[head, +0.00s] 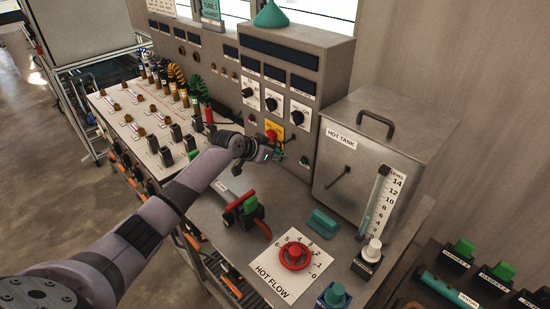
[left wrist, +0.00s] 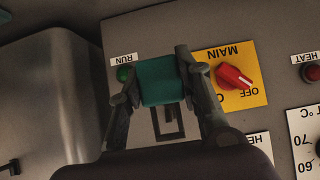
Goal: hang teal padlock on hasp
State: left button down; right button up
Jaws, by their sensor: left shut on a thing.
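The teal padlock (left wrist: 161,82) is between the two fingers of my left gripper (left wrist: 160,85) in the left wrist view. The fingers close on its two sides, in front of the grey panel. A dark rectangular loop (left wrist: 169,122) shows just below the padlock in that picture; I cannot tell whether it is the shackle or the hasp, or whether they are engaged. In the head view my left gripper (head: 272,155) is at the panel's lower front, near the yellow main-switch plate (head: 273,134), and mostly hides the padlock. My right gripper is not in view.
The red main switch (left wrist: 234,77) is close beside the gripper. The hot tank (head: 365,150) stands to the right.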

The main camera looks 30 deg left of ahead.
aim_at(294, 153)
pick_arm(q)
jog(key=shift+w+d+b, duration=0.25)
jog(key=shift+w+b, duration=0.2)
jog(key=shift+w, duration=0.2)
jog(key=shift+w+d+b, duration=0.2)
jog(key=shift+w+b, duration=0.3)
jog(key=shift+w, duration=0.1)
jog(key=shift+w+d+b, duration=0.25)
jog(key=shift+w+b, duration=0.2)
jog(key=shift+w, duration=0.2)
jog(key=shift+r, duration=0.1)
jog(key=shift+w+d+r, duration=0.2)
jog(key=shift+w+r, duration=0.05)
jog(key=shift+r, duration=0.3)
jog(key=shift+f+b, duration=0.3)
jog(key=shift+b, duration=0.15)
jog(key=shift+s+d+f, duration=0.1)
jog(key=shift+f, duration=0.15)
jog(key=shift+s+f, duration=0.1)
jog(key=shift+f, duration=0.05)
jog(key=shift+f, duration=0.2)
jog(key=c, duration=1.6)
grip_release()
jog(key=o, duration=0.5)
jog(key=shift+w+d+f, duration=0.15)
jog(key=shift+w+f, duration=0.25)
jog(key=shift+f, duration=0.05)
